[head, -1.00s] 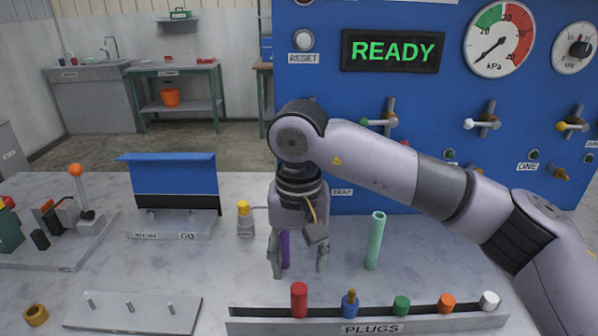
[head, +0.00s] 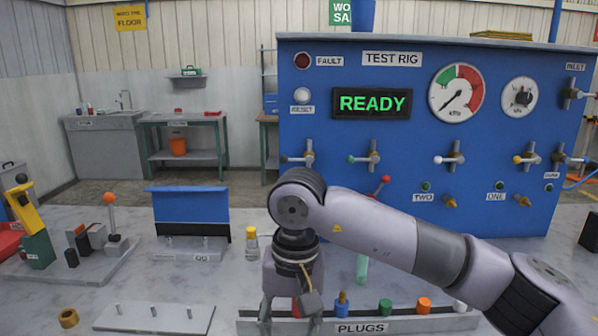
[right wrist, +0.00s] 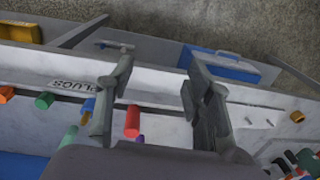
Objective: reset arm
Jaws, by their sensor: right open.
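My right arm (head: 400,240) reaches in from the right, bent at its elbow, with the hand hanging down. My right gripper (head: 291,322) is open, in front of the plug tray's (head: 450,325) left part. It partly hides the red plug (head: 297,308). In the right wrist view the open fingers (right wrist: 160,75) stand apart with nothing held between them. The red plug (right wrist: 132,122) shows beside the left finger there, apart from it. My left gripper is not in view.
The blue test rig (head: 400,210) with its READY screen (head: 372,103) stands behind my arm. A blue stand (head: 188,207) and a peg plate (head: 155,318) are on the left of the bench.

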